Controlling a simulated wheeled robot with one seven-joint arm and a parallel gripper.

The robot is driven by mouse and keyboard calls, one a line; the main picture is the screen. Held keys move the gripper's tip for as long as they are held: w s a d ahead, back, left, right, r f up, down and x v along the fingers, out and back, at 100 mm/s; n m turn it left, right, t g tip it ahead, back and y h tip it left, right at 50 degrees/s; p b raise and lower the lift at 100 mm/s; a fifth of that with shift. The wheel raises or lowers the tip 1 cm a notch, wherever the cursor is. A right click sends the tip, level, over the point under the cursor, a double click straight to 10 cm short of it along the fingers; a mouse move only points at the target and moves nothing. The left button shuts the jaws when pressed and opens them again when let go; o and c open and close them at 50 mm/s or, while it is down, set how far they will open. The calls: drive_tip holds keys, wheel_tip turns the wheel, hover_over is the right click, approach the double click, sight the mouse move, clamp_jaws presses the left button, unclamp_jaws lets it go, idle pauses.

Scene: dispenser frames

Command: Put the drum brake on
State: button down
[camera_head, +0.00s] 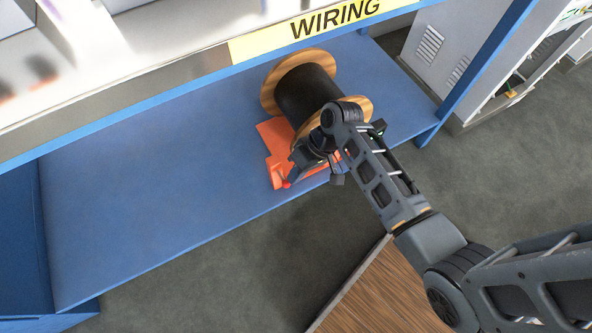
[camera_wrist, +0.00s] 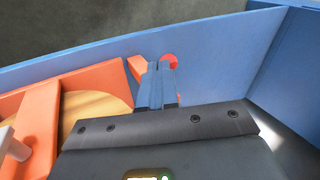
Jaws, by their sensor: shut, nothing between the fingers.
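The cable drum, a spool with wooden flanges and black winding (camera_head: 307,92), lies on its side in an orange stand (camera_head: 276,133) on the blue shelf. In the wrist view, part of the orange stand (camera_wrist: 42,125) and a wooden flange (camera_wrist: 95,108) show at left. An orange lever-like part (camera_wrist: 134,66) and a red round end (camera_wrist: 169,61) show by my fingertips; I cannot tell whether they are one brake lever. My gripper (camera_wrist: 160,68) is shut and empty, its tips beside or against the red end. In the head view my wrist hides part of the stand.
The blue shelf (camera_head: 140,190) is bare left of the stand. A yellow WIRING sign (camera_head: 310,30) marks the upper shelf edge above. A blue post (camera_head: 490,65) and a grey cabinet (camera_head: 440,60) stand at right. A wooden surface (camera_head: 380,295) is below my arm.

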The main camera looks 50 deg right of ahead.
drive_tip(key=f+t+b, duration=0.1)
drive_tip(key=s+f+n+t+h+b, duration=0.1)
drive_tip(key=t, duration=0.1)
drive_tip(key=f+t+b, duration=0.1)
drive_tip(key=t, duration=0.1)
drive_tip(key=shift+s+a+f+n, duration=0.25)
drive_tip(key=shift+s+n, duration=0.05)
drive_tip(key=shift+s, duration=0.1)
drive_tip(key=shift+r+p, duration=0.65)
drive_tip(key=shift+r, duration=0.15)
drive_tip(key=shift+r, duration=0.1)
